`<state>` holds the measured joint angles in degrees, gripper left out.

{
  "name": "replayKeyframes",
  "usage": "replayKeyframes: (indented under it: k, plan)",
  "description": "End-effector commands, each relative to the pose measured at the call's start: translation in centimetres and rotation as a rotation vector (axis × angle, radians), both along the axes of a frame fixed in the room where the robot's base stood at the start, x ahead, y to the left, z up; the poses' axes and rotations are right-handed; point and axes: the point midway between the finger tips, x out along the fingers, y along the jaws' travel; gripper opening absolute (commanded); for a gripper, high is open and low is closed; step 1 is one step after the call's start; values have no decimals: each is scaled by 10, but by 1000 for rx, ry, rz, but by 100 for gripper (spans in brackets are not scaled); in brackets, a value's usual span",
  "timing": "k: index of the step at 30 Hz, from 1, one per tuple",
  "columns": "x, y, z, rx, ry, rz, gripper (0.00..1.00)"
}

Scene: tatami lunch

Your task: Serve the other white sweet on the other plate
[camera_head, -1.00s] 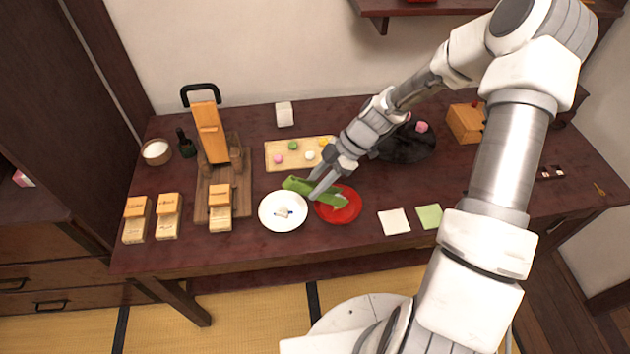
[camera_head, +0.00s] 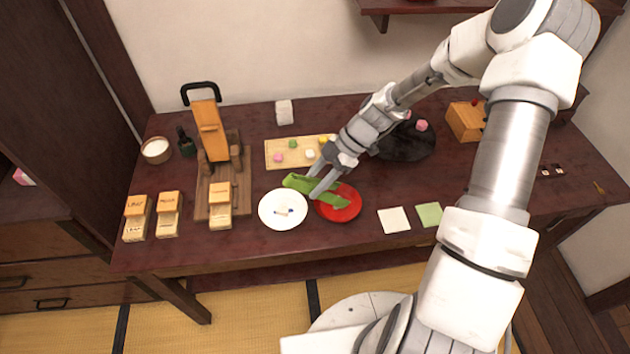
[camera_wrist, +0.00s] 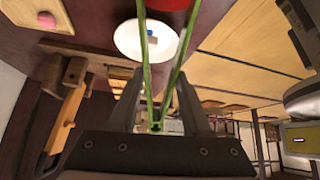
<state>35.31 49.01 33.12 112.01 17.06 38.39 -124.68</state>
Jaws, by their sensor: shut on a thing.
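My gripper (camera_head: 322,181) is shut on green tongs (camera_head: 300,184), low over the gap between the two plates. The tongs' two long arms (camera_wrist: 146,70) also show in the wrist view, spread in a narrow V. A white plate (camera_head: 268,219) holds a small pale piece (camera_head: 284,211) with a bluish part. A red plate (camera_head: 350,213) is to its right, partly covered by the tongs. A white sweet (camera_head: 310,154) lies on the wooden board (camera_head: 273,148) with pink, green and yellow sweets. I cannot tell whether the tongs' tips grip anything.
A wooden device (camera_head: 208,140) with a black handle stands left, with small labelled boxes (camera_head: 135,222) near it. A dark round thing (camera_head: 405,143) is behind my arm. White (camera_head: 393,220) and green squares (camera_head: 429,215) lie right of the red plate. The table's right front is mostly clear.

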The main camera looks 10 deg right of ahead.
Motion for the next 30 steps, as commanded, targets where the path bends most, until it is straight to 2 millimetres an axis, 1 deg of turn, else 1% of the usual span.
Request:
replayKeyframes:
  k: [1, 6, 18, 21, 30]
  plan:
    - [0, 0, 8, 0, -1, 0, 42]
    - [1, -1, 34, -2, -3, 0, 42]
    - [0, 0, 93, 0, -1, -1, 42]
    - [0, 0, 98, 0, 0, 0, 42]
    - [0, 0, 96, 0, 0, 0, 42]
